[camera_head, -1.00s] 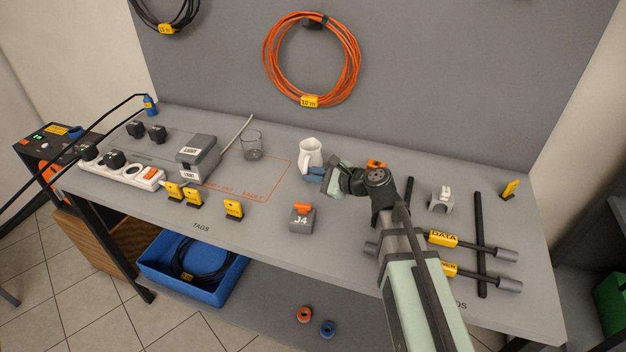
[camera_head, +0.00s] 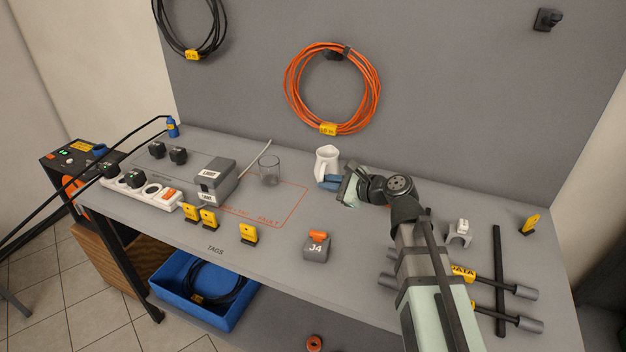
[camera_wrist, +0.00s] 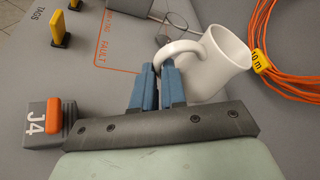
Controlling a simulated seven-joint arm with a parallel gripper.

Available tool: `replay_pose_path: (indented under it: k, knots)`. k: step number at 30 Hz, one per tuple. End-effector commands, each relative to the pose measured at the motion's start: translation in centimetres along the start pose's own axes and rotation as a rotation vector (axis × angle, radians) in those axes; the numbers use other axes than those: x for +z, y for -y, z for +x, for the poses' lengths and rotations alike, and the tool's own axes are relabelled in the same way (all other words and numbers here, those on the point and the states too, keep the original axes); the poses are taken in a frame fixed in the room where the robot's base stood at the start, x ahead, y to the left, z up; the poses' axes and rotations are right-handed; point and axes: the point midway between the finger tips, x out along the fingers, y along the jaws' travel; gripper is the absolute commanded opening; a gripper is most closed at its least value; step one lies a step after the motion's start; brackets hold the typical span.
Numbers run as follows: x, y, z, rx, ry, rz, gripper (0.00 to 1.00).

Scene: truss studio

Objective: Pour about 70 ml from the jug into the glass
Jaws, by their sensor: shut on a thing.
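The white jug (camera_head: 326,163) stands at the back middle of the bench, and its handle and open mouth show large in the wrist view (camera_wrist: 228,55). My gripper (camera_head: 330,183) reaches it from the right, with its blue fingers (camera_wrist: 157,84) shut on the jug's handle. The jug looks upright; I cannot tell whether it touches the bench. The clear glass (camera_head: 269,171) stands upright to the left of the jug, apart from it. In the wrist view only part of the glass (camera_wrist: 176,22) shows. The liquid level in the jug is not visible.
A grey box (camera_head: 214,181) and a power strip (camera_head: 147,190) lie left of the glass. Yellow tags (camera_head: 248,233) and the J4 block (camera_head: 316,247) stand in front. An orange cable coil (camera_head: 331,90) hangs behind. Bench between jug and glass is clear.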

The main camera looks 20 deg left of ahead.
Motion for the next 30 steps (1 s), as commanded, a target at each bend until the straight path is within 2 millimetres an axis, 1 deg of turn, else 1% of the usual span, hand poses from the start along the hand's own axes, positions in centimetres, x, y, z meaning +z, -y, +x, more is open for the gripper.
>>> replay_pose_path:
  k: [5,8,14,21,27,30]
  knots:
    - [0.9,-0.5,1.8,0.003,0.000,0.003,0.00]
    - [1.6,-1.3,3.5,0.006,-0.003,0.005,0.00]
    - [3.2,-3.2,7.2,0.008,-0.006,0.009,0.00]
    - [5.2,-5.9,11.5,0.010,-0.008,0.012,0.00]
    - [6.9,-8.1,14.6,0.010,-0.007,0.011,0.00]
    - [7.5,-9.1,15.7,0.010,-0.006,0.012,0.00]
